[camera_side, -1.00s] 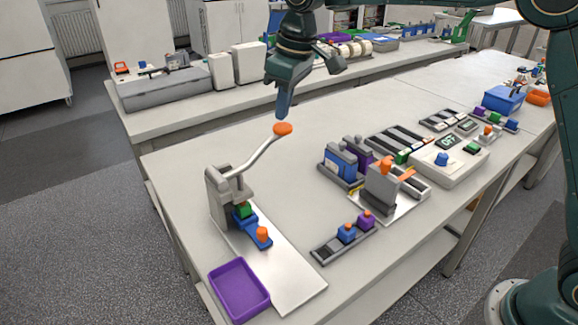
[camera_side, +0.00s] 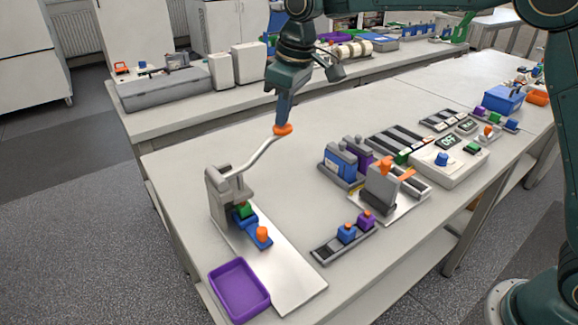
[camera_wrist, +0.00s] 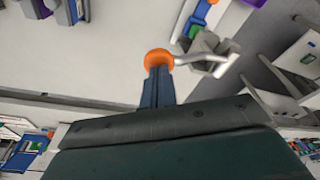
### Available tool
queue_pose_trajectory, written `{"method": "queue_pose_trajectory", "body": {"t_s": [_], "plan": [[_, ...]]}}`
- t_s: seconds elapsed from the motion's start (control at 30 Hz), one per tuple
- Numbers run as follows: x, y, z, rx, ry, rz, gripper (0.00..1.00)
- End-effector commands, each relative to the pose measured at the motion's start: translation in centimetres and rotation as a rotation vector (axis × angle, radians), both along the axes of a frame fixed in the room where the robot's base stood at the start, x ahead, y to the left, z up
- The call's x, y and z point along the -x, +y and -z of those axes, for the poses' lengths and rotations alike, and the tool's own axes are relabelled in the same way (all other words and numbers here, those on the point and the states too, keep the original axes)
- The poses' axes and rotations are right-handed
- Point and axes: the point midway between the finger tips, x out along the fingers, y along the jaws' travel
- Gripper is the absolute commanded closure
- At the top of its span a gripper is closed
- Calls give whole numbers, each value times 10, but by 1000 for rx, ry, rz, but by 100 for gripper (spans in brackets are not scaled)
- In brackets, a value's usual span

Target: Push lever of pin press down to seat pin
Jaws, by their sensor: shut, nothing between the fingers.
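The pin press (camera_side: 218,190) stands at the left end of the near bench on a pale plate. Its curved grey lever (camera_side: 262,155) rises up and to the right and ends in an orange knob (camera_side: 283,130). A green block (camera_side: 243,210) in a blue holder (camera_side: 250,226) sits under the press head; the pin itself is too small to make out. My gripper (camera_side: 282,122) is shut and empty, pointing down, with its tips at the top of the knob. In the wrist view the fingertips (camera_wrist: 158,72) meet the orange knob (camera_wrist: 158,58), with the lever beyond it.
A purple tray (camera_side: 239,290) lies in front of the press. A dark rack (camera_side: 343,245) with blue and purple blocks and a grey fixture (camera_side: 381,188) stand to the right. The bench between lever and fixtures is clear.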

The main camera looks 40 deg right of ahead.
Motion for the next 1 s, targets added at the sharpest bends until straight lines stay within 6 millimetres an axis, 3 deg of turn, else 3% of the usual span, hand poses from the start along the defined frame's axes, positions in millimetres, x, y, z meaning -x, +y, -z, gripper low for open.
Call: {"method": "queue_pose_trajectory", "body": {"t_s": [1.0], "plan": [[1, 1, 30, 0, 3, -3, 100]]}}
